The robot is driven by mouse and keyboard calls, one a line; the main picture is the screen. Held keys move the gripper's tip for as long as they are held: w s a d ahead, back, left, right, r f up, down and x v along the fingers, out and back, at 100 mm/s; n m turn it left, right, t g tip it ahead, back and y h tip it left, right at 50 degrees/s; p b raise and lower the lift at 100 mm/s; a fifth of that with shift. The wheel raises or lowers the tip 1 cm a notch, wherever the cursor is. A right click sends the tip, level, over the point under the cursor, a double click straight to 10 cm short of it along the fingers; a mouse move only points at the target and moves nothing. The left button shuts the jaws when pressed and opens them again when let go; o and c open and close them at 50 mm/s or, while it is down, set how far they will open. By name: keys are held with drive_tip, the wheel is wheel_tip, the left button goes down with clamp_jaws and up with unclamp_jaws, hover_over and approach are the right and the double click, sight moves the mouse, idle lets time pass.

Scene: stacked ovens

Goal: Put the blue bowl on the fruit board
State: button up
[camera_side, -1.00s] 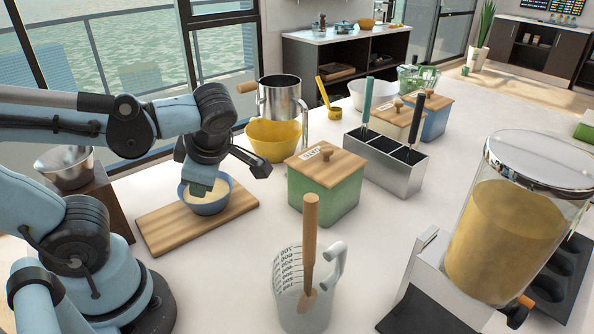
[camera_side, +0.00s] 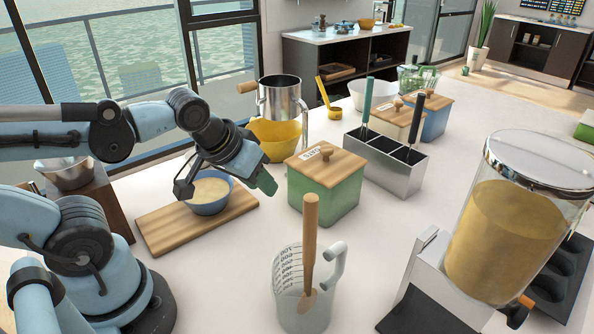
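The blue bowl (camera_side: 212,209), with pale cream contents, sits upright on the wooden board (camera_side: 165,231), towards its back right part. My gripper (camera_side: 224,185) is just above the bowl with its fingers spread wide. One dark finger is at the bowl's left rim, and the other, with a teal pad, is past its right side. Nothing is held between them. Part of the bowl's back rim is hidden behind the gripper. Whether a finger touches the rim, I cannot tell.
A green box with a wooden lid (camera_side: 325,188) stands close to the right of my gripper. A yellow bowl (camera_side: 274,137) and a metal pitcher (camera_side: 281,95) are behind. A measuring jug (camera_side: 300,303) stands in front. The counter between board and jug is clear.

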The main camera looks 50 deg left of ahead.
drive_tip(key=m, duration=0.1)
drive_tip(key=w+m+t, duration=0.1)
drive_tip(key=m, duration=0.1)
drive_tip(key=shift+d+r, duration=0.2)
drive_tip(key=shift+r, duration=0.15)
idle(1.5)
